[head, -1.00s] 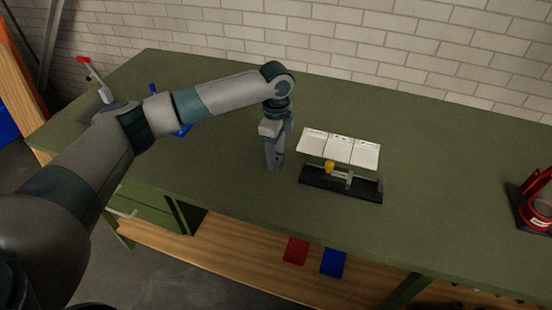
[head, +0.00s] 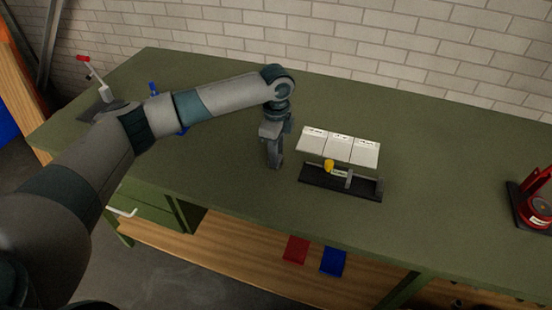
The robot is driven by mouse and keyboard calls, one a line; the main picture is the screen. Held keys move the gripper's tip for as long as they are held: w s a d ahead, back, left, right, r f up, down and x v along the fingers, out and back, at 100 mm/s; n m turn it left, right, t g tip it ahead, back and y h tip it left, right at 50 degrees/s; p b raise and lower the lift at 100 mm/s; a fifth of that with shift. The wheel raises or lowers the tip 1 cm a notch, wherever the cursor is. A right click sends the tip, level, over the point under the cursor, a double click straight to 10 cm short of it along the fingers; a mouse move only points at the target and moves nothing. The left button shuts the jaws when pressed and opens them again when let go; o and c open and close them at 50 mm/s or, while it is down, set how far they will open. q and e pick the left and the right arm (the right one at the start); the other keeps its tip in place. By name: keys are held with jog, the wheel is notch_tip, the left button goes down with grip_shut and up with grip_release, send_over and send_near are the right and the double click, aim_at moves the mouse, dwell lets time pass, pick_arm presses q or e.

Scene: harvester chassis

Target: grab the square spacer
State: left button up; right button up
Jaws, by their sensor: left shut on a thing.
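My left gripper (head: 275,165) points straight down at the green bench top, just left of the black fixture. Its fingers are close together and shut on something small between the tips. That thing is hidden by the fingers, so I cannot make out its shape or confirm that it is the square spacer. No square spacer shows clearly anywhere else on the bench. My right gripper is not in view.
A black fixture (head: 314,187) with a yellow part (head: 329,166) and grey uprights stands right of the gripper. White cards (head: 340,147) lie behind it. A red device (head: 538,207) stands far right. The green bench (head: 440,150) between is clear.

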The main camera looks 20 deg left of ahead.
pick_arm(q)
jog(key=shift+r, duration=0.15)
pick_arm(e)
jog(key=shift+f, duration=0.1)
